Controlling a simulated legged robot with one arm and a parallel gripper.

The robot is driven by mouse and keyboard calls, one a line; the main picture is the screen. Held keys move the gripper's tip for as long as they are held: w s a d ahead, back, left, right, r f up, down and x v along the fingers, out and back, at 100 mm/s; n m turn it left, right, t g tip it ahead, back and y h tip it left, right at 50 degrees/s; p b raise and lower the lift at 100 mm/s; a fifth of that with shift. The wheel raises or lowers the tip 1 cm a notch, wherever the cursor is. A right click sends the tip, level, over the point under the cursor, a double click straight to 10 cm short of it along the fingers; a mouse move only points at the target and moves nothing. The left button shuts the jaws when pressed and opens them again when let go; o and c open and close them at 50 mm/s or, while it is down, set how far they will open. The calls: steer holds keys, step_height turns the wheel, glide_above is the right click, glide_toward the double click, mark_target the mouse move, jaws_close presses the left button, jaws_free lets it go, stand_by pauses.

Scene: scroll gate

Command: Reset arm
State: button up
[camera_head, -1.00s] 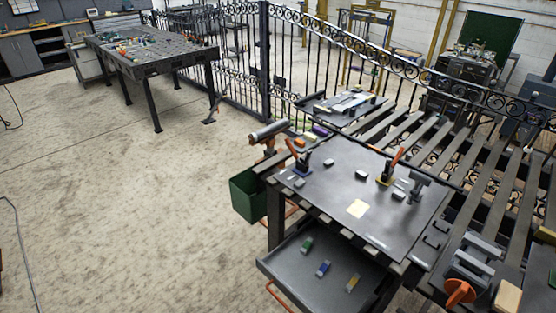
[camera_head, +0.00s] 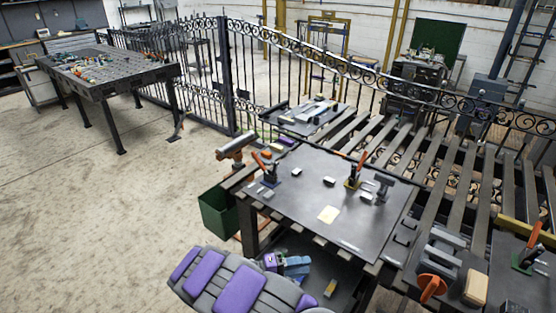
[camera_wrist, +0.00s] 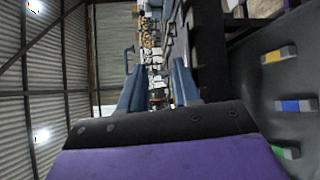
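My arm with purple pads reaches in from the bottom of the head view. My gripper (camera_head: 292,264) is over the left side of the open drawer (camera_head: 345,272) under the black work table (camera_head: 300,215). In the wrist view its two blue fingers (camera_wrist: 157,85) stand apart with nothing held between them. The drawer holds a yellow-and-grey block (camera_head: 330,288). The wrist view, turned sideways, shows that yellow block (camera_wrist: 278,55), a blue one (camera_wrist: 296,105) and a green one (camera_wrist: 286,152). My arm hides the blue and green blocks in the head view.
A black iron gate (camera_head: 210,75) stands behind, and a slatted rack is at right. The floor at left is open.

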steer(key=s+d+r+m+g+y, duration=0.55)
steer(key=s+d+r+g, duration=0.25)
steer(key=s+d+r, duration=0.65)
steer(key=s+a+r+y, duration=0.1)
steer(key=s+a+y, duration=0.1)
steer(key=s, duration=0.4)
steer(key=s+a+r+n+t+y, duration=0.1)
steer(key=s+a+y, duration=0.1)
steer(key=s+y, duration=0.3)
steer(key=s+a+r+t+y, duration=0.1)
steer(key=s+y, duration=0.3)
steer(key=s, duration=0.4)
steer(key=shift+a+r, duration=0.55)
steer(key=shift+a, duration=0.3)
